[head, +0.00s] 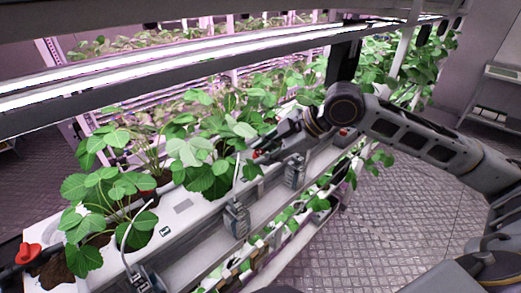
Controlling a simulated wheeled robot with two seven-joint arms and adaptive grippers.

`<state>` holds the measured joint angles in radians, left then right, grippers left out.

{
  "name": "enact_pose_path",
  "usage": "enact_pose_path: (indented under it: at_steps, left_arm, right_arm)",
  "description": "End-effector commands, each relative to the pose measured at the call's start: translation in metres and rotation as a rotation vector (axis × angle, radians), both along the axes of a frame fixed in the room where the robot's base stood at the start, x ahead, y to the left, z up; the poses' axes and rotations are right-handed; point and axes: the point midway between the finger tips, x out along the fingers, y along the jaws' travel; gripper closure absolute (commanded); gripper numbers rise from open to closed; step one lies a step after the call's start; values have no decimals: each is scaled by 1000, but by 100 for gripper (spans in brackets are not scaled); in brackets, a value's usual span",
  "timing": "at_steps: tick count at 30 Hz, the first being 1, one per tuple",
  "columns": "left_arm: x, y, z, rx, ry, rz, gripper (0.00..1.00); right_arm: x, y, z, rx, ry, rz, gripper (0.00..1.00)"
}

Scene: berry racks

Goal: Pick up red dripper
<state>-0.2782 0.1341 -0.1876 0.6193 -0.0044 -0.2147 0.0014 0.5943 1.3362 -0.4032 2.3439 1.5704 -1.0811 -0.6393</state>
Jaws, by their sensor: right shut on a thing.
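My right gripper (268,149) reaches in from the right over the upper planting trough, among the strawberry leaves. It is shut on a small red piece, the red dripper (256,154), which shows only partly at the fingertips. Leaves and the fingers hide the rest, and I cannot tell whether it still touches the trough or soil. My left gripper is not in view.
The white trough (178,222) holds several leafy plants (205,165). Grey clips (237,220) with thin white tubes hang along its front. A red fitting (28,252) sits at the near left end. A light bar (170,65) runs above. The tiled floor (390,235) at right is clear.

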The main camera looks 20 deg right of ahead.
Motion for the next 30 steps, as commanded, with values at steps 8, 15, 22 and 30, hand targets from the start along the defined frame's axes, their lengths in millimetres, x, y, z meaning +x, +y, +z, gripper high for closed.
enact_pose_path:
  at_steps: [8,15,22,30]
  left_arm:
    - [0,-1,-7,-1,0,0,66]
    - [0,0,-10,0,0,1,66]
    - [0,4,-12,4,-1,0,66]
    - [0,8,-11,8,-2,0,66]
  right_arm:
    - [-14,-7,-2,-2,1,-2,82]
    - [-22,-10,-1,-1,2,-1,82]
    - [-27,-11,-1,-2,1,0,82]
    - [-31,-12,1,-3,10,1,82]
